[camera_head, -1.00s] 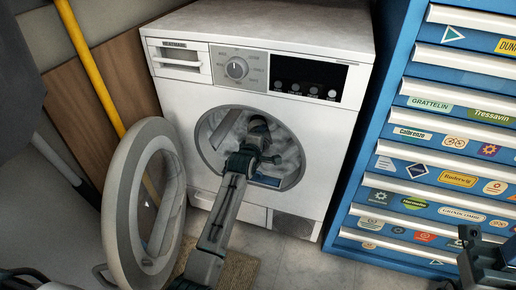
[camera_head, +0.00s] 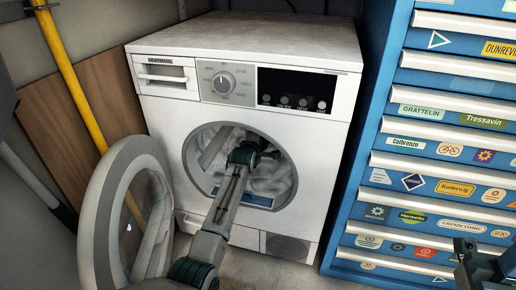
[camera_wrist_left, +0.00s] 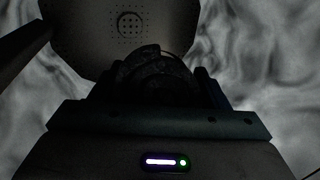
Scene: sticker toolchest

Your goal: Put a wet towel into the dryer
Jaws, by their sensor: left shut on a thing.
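The white dryer (camera_head: 165,115) stands in the middle of the head view. Its round door (camera_head: 95,215) is swung open to the left. My left arm reaches through the round opening, and my left gripper (camera_head: 250,150) is inside the drum. In the left wrist view my left gripper (camera_wrist_left: 155,85) is shut on a dark, folded bundle (camera_wrist_left: 148,68), which looks like the towel, though its colour is hard to tell in the dark. Wavy grey-white surfaces surround it. My right gripper (camera_head: 468,250) is at the lower right, and its fingers are unclear.
A blue drawer chest (camera_head: 395,125) covered in stickers stands close on the dryer's right. A yellow pole (camera_head: 72,80) and a brown board (camera_head: 70,135) lean at the left. The open door lies close to my left arm. Some floor shows below the dryer.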

